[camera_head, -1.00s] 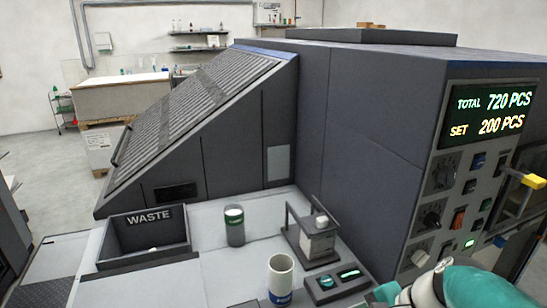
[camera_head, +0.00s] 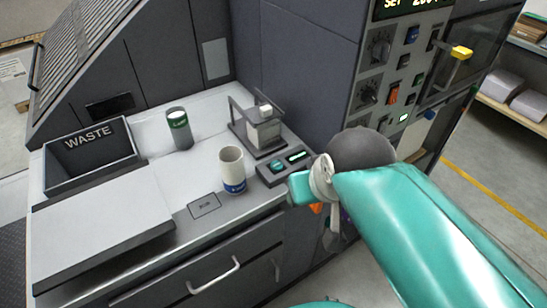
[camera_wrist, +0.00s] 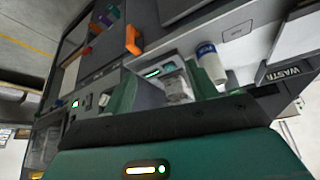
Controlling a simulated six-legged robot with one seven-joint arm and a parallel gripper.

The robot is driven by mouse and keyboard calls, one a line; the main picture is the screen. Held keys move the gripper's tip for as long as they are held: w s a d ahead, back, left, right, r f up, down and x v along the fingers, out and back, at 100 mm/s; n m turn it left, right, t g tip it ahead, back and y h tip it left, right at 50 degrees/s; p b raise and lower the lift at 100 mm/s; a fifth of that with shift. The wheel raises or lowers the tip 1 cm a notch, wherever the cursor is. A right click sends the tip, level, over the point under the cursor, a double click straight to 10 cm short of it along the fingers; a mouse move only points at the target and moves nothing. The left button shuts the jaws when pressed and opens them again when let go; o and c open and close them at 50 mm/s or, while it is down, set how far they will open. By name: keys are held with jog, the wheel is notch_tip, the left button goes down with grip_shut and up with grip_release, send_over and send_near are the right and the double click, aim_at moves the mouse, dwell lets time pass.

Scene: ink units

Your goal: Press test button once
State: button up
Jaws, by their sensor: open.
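The small dark control box (camera_head: 285,169) stands at the right end of the white counter. It carries a round teal button (camera_head: 278,165) and a lit green display (camera_head: 297,156). I cannot read a label on the button. My gripper (camera_head: 300,188) shows at the end of my teal arm, just right of and in front of the box; its fingers are mostly hidden there. In the wrist view my gripper (camera_wrist: 162,88) is open, with green fingers apart and the lit display (camera_wrist: 152,73) beyond and between them. I see no contact with the button.
A white cup with a blue band (camera_head: 232,170) stands left of the box. A dark stand holding a pale block (camera_head: 262,128) is behind it. A green-labelled canister (camera_head: 179,128) and the WASTE bin (camera_head: 92,155) are farther left. A switch panel (camera_head: 398,80) rises at the right.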

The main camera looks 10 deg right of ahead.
grip_shut()
dwell(1.6)
